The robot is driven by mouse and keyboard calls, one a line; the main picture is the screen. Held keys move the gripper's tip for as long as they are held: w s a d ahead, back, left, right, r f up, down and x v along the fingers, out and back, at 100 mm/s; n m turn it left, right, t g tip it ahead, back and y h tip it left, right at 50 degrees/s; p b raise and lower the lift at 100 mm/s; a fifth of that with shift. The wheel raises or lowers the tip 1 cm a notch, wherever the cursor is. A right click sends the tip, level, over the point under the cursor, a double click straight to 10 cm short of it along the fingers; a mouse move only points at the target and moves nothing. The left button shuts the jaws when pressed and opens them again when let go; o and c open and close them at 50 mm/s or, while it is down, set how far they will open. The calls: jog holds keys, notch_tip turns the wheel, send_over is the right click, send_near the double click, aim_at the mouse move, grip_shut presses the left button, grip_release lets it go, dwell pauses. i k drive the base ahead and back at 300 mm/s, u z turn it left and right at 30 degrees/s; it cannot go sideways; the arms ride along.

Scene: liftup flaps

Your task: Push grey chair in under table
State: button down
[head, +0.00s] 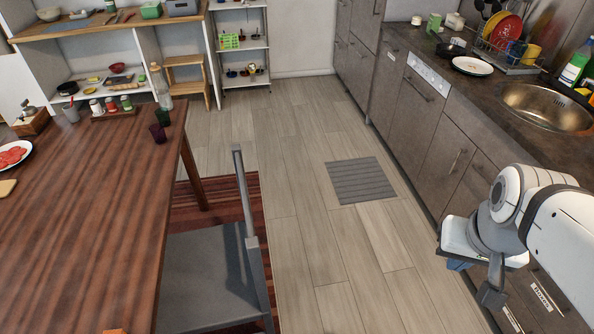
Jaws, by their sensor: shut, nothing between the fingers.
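The grey chair (208,276) stands on the floor at the lower middle left, at the right side of the wooden table (85,215). Its seat is partly beside the table edge, and its upright back (246,215) faces right, toward the aisle. Its lower part is cut off by the frame. My gripper (474,285) is at the right, in front of the lower cabinets, well apart from the chair. It is shut and empty; its fingertips show only in part.
A kitchen counter with a sink (548,107) runs along the right. A grey floor mat (360,181) lies in the aisle, and a red striped rug (225,205) lies under the chair. A wooden step stool (188,80) and shelves stand at the back.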

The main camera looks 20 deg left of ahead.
aim_at(213, 278)
jog(key=u, duration=0.3)
jog(key=i, duration=0.9)
jog(key=u, duration=0.6)
